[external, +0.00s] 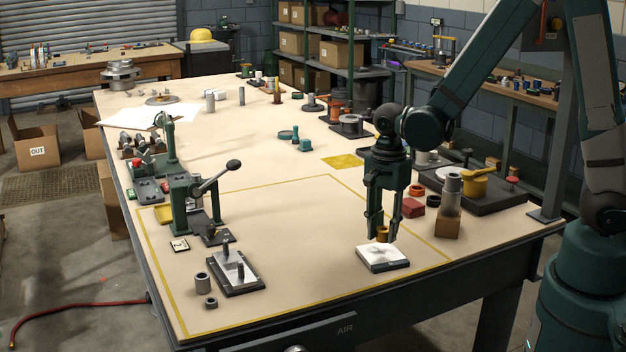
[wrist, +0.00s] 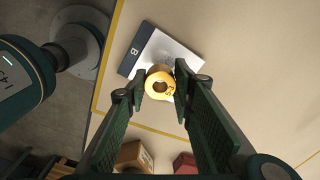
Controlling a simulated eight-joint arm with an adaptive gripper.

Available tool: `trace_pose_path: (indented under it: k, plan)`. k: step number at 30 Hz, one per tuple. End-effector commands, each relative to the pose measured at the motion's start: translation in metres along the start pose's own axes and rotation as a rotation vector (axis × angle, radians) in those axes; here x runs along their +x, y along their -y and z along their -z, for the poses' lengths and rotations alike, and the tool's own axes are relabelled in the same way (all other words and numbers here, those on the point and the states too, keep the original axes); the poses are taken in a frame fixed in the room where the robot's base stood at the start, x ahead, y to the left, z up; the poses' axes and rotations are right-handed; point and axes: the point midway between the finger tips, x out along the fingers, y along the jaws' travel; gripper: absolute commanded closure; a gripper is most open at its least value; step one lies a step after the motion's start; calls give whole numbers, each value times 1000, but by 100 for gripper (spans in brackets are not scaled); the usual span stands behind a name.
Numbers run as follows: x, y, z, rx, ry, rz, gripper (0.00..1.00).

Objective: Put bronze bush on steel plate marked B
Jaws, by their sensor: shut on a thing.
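The bronze bush (external: 382,234) is a short, gold-coloured ring. My gripper (wrist: 160,84) is shut on it, with one finger on each side, and its round hole shows in the wrist view. The steel plate marked B (wrist: 172,50) is a pale square with a dark edge strip that carries the letter. In the external view the plate (external: 384,259) lies on the table directly below my gripper. The bush is over the plate and appears a little above it; a small gap cannot be judged. The bush hides part of the plate.
A second dark-based plate with upright pins (external: 235,270) lies to the left, beside a grey bush (external: 202,283). A lever press (external: 190,205) stands behind it. The middle of the table is clear.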

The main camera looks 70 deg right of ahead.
Motion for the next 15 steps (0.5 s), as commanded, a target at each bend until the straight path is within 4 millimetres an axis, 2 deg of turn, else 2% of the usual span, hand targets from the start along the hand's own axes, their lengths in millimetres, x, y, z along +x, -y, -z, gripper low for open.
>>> trace_pose_path:
  k: [15]
  plan:
    - [39,0,0,0,0,0,93]
